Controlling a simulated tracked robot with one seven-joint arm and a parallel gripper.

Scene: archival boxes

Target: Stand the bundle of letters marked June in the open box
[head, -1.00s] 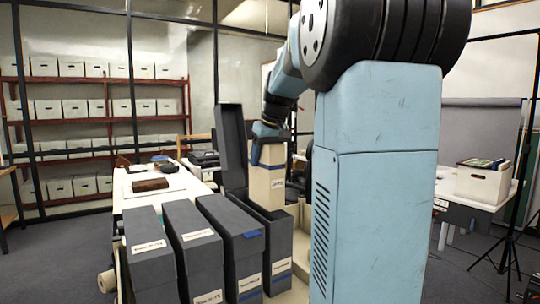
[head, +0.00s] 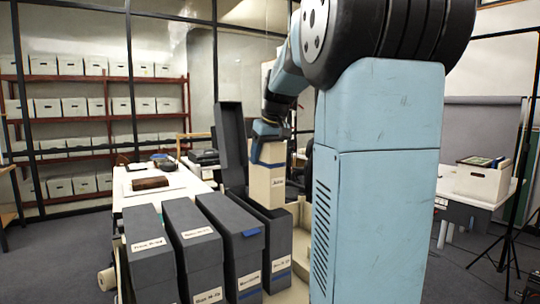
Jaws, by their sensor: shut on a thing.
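Several closed grey boxes (head: 200,245) with white labels stand in a row left of the open box. A white table (head: 185,191) with a brown object (head: 150,183) lies behind. A crate (head: 482,182) stands on a table at right. My arm's blue column blocks the right middle.

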